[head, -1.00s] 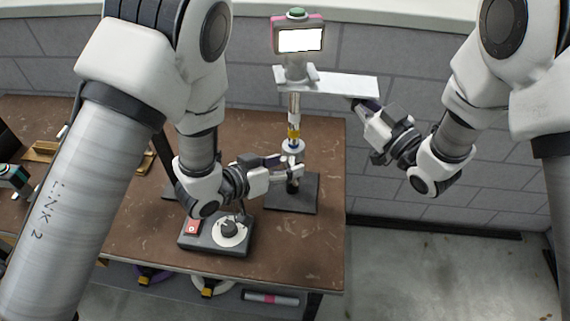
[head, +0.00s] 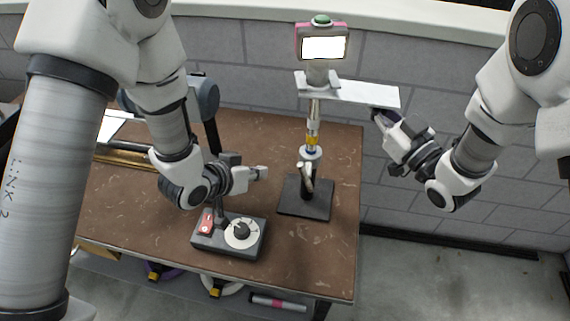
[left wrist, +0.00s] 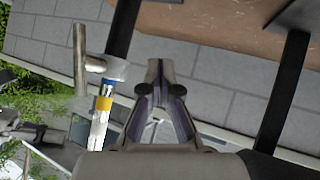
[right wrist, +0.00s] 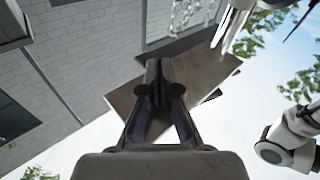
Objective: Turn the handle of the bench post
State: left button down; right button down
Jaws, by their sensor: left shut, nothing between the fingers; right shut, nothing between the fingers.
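The bench post stands upright on a black base plate (head: 304,206) near the table's right edge. Its pale metal handle (head: 306,172) sits low on the column; it also shows in the left wrist view (left wrist: 80,60), left of the fingers. My left gripper (head: 264,173) is shut and empty, left of the handle with a gap between them. It also shows in the left wrist view (left wrist: 160,68). My right gripper (head: 377,114) is shut and empty at the right end of the post's pale plate (head: 360,93); I cannot tell whether they touch.
A screen device with a green button (head: 322,42) tops the post. A control box (head: 229,236) with a red switch and white dial stands below my left gripper. A lamp-like grey head (head: 203,98) on a dark arm is behind my left arm.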

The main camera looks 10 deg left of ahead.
pick_arm(q)
jog(key=w+a+f+n+g+y, duration=0.2)
jog(key=a+n+y, duration=0.2)
jog(key=a, duration=0.2)
jog(key=n+g+h, duration=0.6)
jog(key=n+g, duration=0.2)
jog(key=n, duration=0.6)
send_near(307, 172)
jog(key=a+r, duration=0.2)
jog(key=a, duration=0.2)
jog(key=x, duration=1)
jog(key=shift+w+a, duration=0.15)
jog(key=shift+w, duration=0.15)
jog(key=shift+f, duration=0.1)
pick_arm(e)
jog(key=shift+r, duration=0.1)
pick_arm(q)
jog(key=shift+d+r, duration=0.5)
jog(key=shift+d, duration=0.15)
pick_arm(e)
jog(key=shift+w+a, duration=0.1)
jog(key=shift+a, duration=0.3)
